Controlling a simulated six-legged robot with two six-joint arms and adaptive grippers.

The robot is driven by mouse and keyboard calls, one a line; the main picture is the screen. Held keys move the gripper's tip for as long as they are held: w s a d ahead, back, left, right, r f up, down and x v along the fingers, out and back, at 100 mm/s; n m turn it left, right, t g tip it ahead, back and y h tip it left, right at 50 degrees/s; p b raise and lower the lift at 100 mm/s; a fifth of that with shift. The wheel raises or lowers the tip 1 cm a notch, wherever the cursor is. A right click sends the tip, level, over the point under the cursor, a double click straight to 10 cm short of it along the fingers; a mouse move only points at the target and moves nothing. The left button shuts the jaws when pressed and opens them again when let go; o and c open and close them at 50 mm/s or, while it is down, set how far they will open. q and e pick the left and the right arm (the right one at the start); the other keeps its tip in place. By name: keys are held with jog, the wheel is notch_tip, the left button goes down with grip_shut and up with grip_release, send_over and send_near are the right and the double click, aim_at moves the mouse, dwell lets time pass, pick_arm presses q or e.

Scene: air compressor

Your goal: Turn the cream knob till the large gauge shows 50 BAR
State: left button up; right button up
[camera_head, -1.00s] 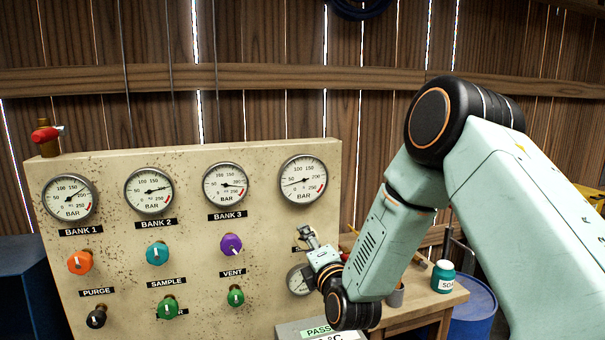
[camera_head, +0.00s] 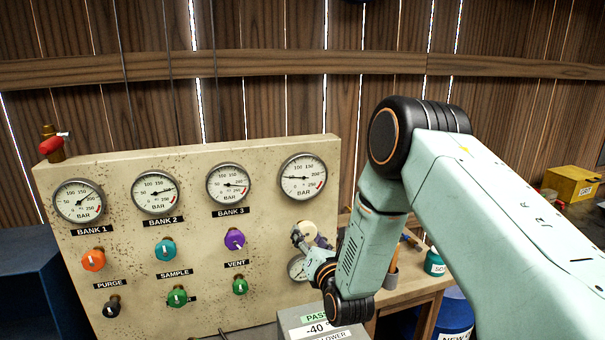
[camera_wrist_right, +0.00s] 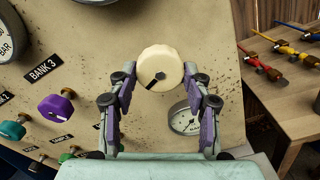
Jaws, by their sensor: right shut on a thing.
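The cream knob (camera_head: 308,229) sits on the right side of the beige panel, below the large gauge (camera_head: 303,177). The gauge's needle lies almost level, its tip to the left near the 50 mark. My right gripper (camera_head: 304,240) is at the knob and partly covers it. In the right wrist view, the gripper (camera_wrist_right: 160,82) has one finger on each side of the cream knob (camera_wrist_right: 160,66) and is shut on it. The knob's black mark points down and left. My left gripper is not in view.
A smaller gauge (camera_wrist_right: 184,119) sits just below the knob. Purple (camera_head: 234,239), teal (camera_head: 165,249) and orange (camera_head: 93,260) knobs are to the left. A grey box with a label (camera_head: 318,327) stands below my wrist. A wooden bench (camera_head: 408,292) stands to the right.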

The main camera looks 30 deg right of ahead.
jog(key=o, duration=0.9)
jog(key=shift+w+d+r+n, duration=0.2)
jog(key=shift+r+n, duration=0.1)
jog(key=shift+r, duration=0.1)
jog(key=shift+c, duration=0.2)
jog(key=o, duration=0.3)
jog(key=shift+f, duration=0.25)
jog(key=shift+s+a, duration=0.1)
jog(key=shift+s+a, duration=0.2)
jog(key=shift+s, duration=0.25)
jog(key=v, duration=0.3)
jog(key=shift+s+f, duration=0.1)
jog(key=shift+s, duration=0.25)
jog(key=shift+s+a, duration=0.2)
jog(key=shift+s, duration=0.5)
